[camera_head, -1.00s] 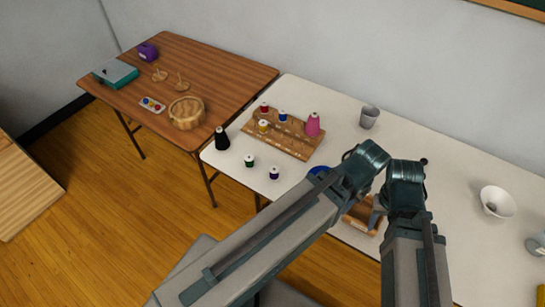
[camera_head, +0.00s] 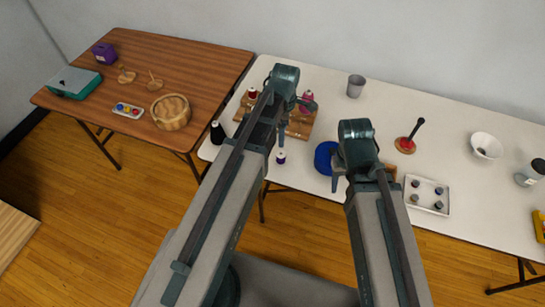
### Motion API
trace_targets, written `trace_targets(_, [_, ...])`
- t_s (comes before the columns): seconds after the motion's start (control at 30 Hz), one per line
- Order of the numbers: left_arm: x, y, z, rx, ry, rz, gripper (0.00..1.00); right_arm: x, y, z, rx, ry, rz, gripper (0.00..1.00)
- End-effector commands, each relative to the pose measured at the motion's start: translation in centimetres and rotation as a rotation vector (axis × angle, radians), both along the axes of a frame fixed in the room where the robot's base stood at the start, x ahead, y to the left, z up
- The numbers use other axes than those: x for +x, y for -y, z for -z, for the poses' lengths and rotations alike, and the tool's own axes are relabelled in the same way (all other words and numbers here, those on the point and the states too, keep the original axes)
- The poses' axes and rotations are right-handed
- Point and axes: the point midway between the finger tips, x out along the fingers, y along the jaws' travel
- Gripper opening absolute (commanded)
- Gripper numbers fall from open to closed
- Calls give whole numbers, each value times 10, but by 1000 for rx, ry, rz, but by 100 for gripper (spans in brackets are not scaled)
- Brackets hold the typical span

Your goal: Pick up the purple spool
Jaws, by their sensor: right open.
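A small spool with dark purple-blue thread and a white top (camera_head: 281,157) stands upright on the white table, near its front edge. My left arm reaches over the spools from the left. Its gripper (camera_head: 284,128) is mostly hidden by the arm, above and behind the dark purple-blue spool, and its jaws cannot be made out. My right gripper (camera_head: 338,180) points down to the right of that spool, beside a blue round thing (camera_head: 325,158), apart from the spool. It is open. A magenta cone spool (camera_head: 307,99) shows partly behind my left arm on the wooden rack (camera_head: 298,130).
A grey cup (camera_head: 355,86) stands behind. Right are a stamp-like tool (camera_head: 406,144), a white tray (camera_head: 412,203) and a white bowl (camera_head: 486,146). The brown table (camera_head: 195,70) holds a basket (camera_head: 171,112).

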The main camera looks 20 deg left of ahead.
Motion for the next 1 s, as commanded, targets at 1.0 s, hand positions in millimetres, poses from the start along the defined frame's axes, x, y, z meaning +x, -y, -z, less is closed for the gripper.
trace_targets(1.0, [1, 0, 88, 0, 0, -4, 81, 0, 0, 88, 0, 0, 0, 50])
